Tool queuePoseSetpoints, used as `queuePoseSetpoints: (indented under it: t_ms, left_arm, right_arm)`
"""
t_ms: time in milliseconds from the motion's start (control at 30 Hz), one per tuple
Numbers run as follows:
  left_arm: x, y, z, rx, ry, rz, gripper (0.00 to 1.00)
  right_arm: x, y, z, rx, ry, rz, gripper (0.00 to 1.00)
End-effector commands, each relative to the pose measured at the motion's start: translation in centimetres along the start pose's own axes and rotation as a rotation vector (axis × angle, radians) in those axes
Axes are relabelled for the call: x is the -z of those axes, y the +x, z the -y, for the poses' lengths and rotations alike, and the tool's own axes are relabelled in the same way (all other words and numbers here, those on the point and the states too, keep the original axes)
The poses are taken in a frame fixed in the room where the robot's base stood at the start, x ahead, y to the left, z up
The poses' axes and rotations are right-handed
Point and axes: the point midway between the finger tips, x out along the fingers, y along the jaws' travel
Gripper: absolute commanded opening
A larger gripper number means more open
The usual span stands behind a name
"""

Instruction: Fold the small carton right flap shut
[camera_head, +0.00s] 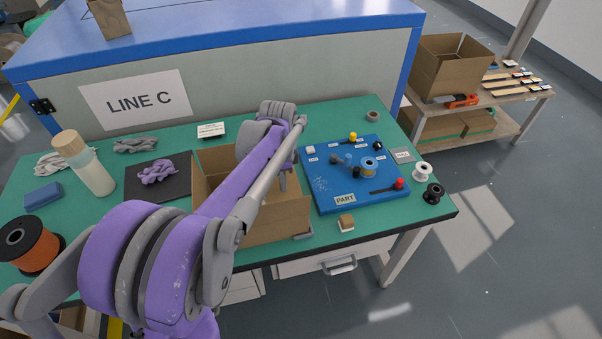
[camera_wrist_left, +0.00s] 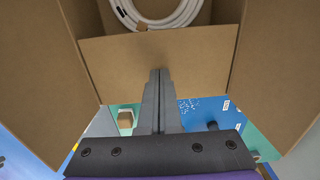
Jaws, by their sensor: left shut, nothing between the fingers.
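The small brown carton (camera_head: 278,217) stands open near the front of the green table, partly hidden behind my left arm. My left gripper (camera_head: 283,186) is over the carton's right part, its fingers pointing down. In the left wrist view its fingers (camera_wrist_left: 160,74) are shut and empty. They lie in front of a carton flap (camera_wrist_left: 110,58) on the side towards the blue board, which appears to be the right flap; contact cannot be told. Two more flaps spread out at left (camera_wrist_left: 35,70) and right (camera_wrist_left: 285,70). A white cable coil (camera_wrist_left: 155,22) shows inside. My right gripper is not in view.
A blue board (camera_head: 335,200) with small parts lies right of the carton. A small block (camera_head: 346,222) sits near the front edge.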

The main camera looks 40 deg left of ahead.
Motion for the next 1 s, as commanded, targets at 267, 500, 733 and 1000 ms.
queuePoseSetpoints:
  t_ms: [267,500,733,1000]
  left_arm:
    - [0.1,1.2,-0.8,-0.018,0.003,-0.001,0.0]
    - [0.2,-1.7,-0.8,-0.016,0.004,-0.003,0.0]
    - [0.1,-5.2,-0.6,-0.011,0.002,-0.002,0.0]
    - [0.0,-8.9,-0.4,-0.008,0.001,-0.002,0.0]
  right_arm:
    - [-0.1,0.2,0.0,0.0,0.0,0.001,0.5]
    - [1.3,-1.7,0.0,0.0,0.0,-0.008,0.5]
    - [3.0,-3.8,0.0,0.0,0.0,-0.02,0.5]
    - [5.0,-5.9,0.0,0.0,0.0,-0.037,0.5]
